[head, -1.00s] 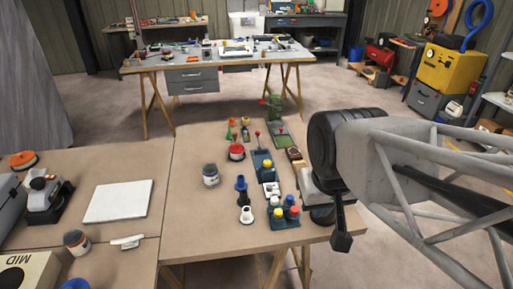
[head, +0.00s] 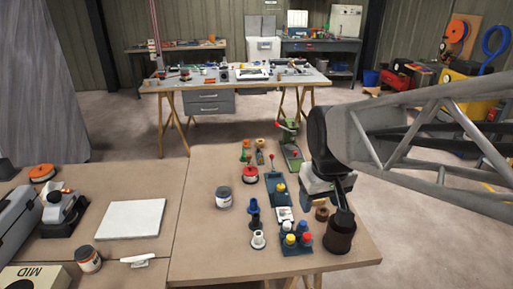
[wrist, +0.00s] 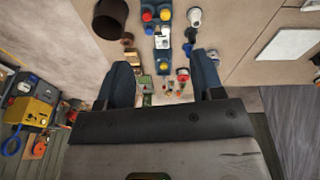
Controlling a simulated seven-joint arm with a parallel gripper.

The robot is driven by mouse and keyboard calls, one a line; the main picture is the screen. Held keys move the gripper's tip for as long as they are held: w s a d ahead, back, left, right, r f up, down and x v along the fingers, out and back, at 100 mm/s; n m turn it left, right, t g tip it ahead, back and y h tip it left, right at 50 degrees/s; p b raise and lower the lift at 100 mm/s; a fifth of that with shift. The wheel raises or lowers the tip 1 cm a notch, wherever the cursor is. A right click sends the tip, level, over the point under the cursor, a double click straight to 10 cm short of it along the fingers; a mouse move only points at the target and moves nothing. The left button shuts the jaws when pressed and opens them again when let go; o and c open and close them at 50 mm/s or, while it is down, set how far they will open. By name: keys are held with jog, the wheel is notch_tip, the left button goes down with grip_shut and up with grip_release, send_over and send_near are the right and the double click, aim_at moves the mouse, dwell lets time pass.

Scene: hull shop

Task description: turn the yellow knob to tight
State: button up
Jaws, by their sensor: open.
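Two yellow parts show. One yellow knob (head: 279,188) sits on a blue-green block beside a red-tipped lever; it is also in the wrist view (wrist: 164,55). The other is a yellow cap (head: 290,239) in a cluster of coloured caps on a dark blue-green base (head: 297,250). I cannot tell which is the task's knob, nor read any tight marking. My gripper (head: 335,200) is to the right of both in the head view, above the bench. In the wrist view its two dark fingers (wrist: 163,82) are spread wide with nothing held between them.
A brown cylinder (head: 340,236) stands close below my gripper at the bench's right side. The bench's left front (head: 205,255) is clear.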

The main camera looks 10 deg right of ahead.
jog(key=w+f+n, duration=0.2)
jog(key=w, duration=0.9)
jog(key=n+g, duration=0.2)
jog(key=n, duration=0.3)
send_over(281, 185)
jog(key=f, duration=1.7)
jog(key=shift+s, duration=0.25)
jog(key=shift+w+f, duration=0.2)
jog(key=shift+f, duration=0.15)
jog(key=shift+f, duration=3.8)
jog(key=c, duration=0.9)
